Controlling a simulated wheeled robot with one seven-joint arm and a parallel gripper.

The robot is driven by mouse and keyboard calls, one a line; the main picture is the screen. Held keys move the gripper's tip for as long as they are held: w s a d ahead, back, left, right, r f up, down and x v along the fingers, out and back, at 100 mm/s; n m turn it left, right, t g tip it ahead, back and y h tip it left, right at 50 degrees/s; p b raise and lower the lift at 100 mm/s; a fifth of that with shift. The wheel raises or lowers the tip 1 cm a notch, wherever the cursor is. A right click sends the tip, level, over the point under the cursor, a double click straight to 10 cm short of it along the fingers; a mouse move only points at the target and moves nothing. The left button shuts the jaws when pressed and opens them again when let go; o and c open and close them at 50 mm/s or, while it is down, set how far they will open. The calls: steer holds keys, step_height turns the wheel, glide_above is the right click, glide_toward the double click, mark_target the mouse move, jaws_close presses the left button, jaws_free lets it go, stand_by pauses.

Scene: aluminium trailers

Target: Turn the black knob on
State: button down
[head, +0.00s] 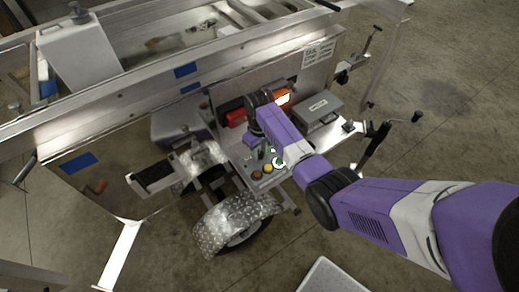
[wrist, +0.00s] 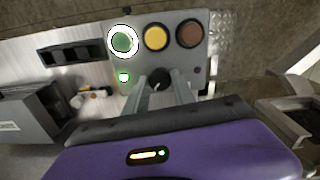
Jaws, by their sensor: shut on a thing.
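The black knob (wrist: 159,77) is on a grey control panel (wrist: 176,58), below a row of buttons in the wrist view. My gripper (wrist: 162,88) has its two grey fingers on either side of the knob and is shut on it. A white pointer mark shows on the knob, partly hidden by the fingers. In the head view my gripper (head: 264,153) is at the panel, and the knob cannot be made out there. The panel has a green button (wrist: 123,41) with a bright white ring, a yellow button (wrist: 156,38) and a brownish-red button (wrist: 190,34).
A grey metal box (head: 318,111) stands right of the panel, and a red cylinder (head: 236,117) lies behind. The trailer's wheel fender (head: 237,217) is below the panel. Trailer rails (head: 186,70) run above. Concrete floor is open at the lower right.

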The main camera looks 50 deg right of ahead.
steer(key=shift+m, duration=0.6)
steer(key=c, duration=1.1)
jaws_free()
steer(key=shift+o, duration=0.2)
steer(key=shift+r, duration=3.95)
steer(key=shift+w+a, duration=0.1)
